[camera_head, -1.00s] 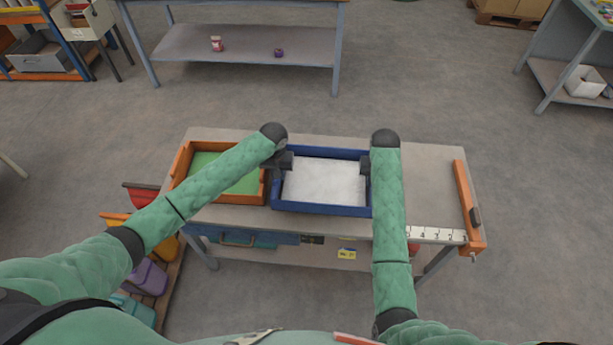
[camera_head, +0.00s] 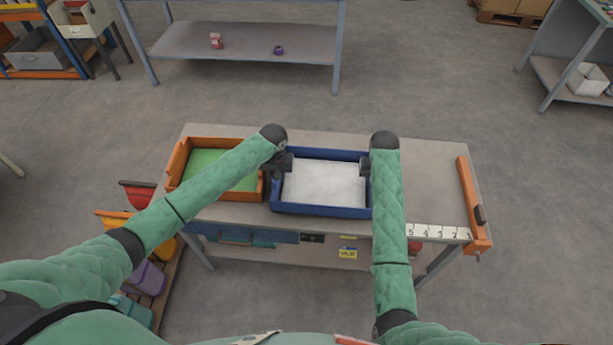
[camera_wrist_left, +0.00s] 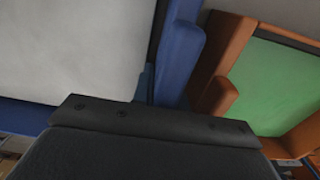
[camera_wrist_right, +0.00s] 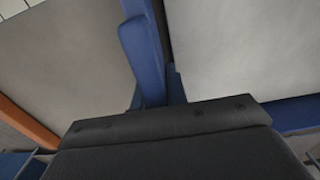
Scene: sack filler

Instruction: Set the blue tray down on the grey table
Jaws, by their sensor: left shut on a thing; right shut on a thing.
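The blue tray (camera_head: 322,211) holds a flat white fill and is level over the middle of the grey table (camera_head: 432,190). I cannot tell whether its base touches the table top. My left gripper (camera_head: 283,163) is shut on the tray's left wall, and my right gripper (camera_head: 366,167) is shut on its right wall. The tray's blue wall also shows in the left wrist view (camera_wrist_left: 180,55) and in the right wrist view (camera_wrist_right: 143,50). The fingertips are hidden behind the dark gripper bodies in both wrist views.
An orange tray (camera_head: 228,197) with a green inside stands close to the left of the blue tray. An orange bar (camera_head: 468,200) with a numbered white strip (camera_head: 437,232) lies at the table's right end. Coloured bins (camera_head: 148,278) stand at the lower left.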

